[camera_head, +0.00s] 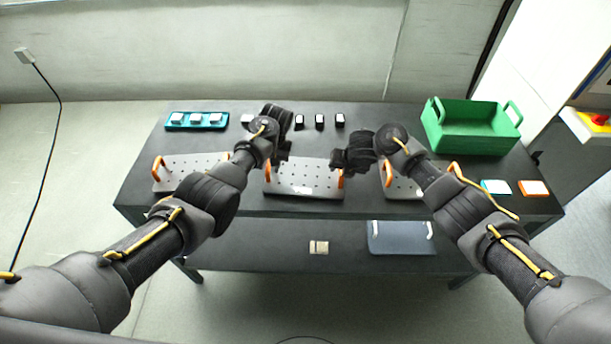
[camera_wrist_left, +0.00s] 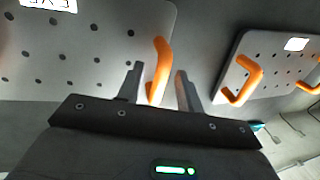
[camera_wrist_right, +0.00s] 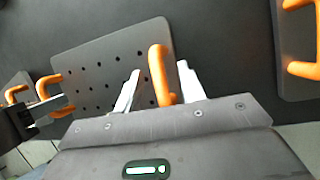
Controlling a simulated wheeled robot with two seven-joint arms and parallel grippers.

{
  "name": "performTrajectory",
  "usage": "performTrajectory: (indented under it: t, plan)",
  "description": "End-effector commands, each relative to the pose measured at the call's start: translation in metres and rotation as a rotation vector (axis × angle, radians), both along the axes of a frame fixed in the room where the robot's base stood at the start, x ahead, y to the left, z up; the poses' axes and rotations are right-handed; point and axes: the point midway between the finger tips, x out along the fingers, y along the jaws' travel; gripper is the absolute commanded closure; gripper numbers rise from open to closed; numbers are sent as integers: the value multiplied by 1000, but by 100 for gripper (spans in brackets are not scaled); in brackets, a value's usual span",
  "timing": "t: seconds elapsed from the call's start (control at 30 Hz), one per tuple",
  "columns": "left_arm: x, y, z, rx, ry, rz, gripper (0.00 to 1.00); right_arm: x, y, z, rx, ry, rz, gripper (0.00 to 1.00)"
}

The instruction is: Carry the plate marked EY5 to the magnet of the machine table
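The middle perforated metal plate (camera_head: 303,183) lies on the machine table between two upright orange handles. In the left wrist view this plate (camera_wrist_left: 75,45) carries a white label, upside down and cut by the frame edge; I cannot read it surely as EY5. My left gripper (camera_head: 283,155) is open, its fingers on both sides of the plate's left handle (camera_wrist_left: 160,70), apart from it. My right gripper (camera_head: 338,160) is open, its fingers on both sides of the right handle (camera_wrist_right: 159,75). The magnet cannot be made out.
Similar handled plates lie left (camera_head: 190,168) and right (camera_head: 400,182). Behind stand a teal tray (camera_head: 197,127) of white-topped blocks, several small dark blocks (camera_head: 319,121) and a green crate (camera_head: 468,140). Two small tiles (camera_head: 533,188) lie at right. A lower shelf holds a blue-grey panel (camera_head: 400,238).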

Motion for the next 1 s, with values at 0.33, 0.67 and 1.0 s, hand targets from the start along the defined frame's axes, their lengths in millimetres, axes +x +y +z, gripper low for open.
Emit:
performTrajectory:
  t: [0.33,0.67,1.0]
  plan:
    - [0,2,-10,0,0,0,64,5,1,-9,-1,-3,0,60]
    - [0,2,-10,0,0,1,88,4,1,-9,-1,-3,0,85]
    - [0,3,-10,0,0,1,100,4,1,-9,-1,-3,0,100]
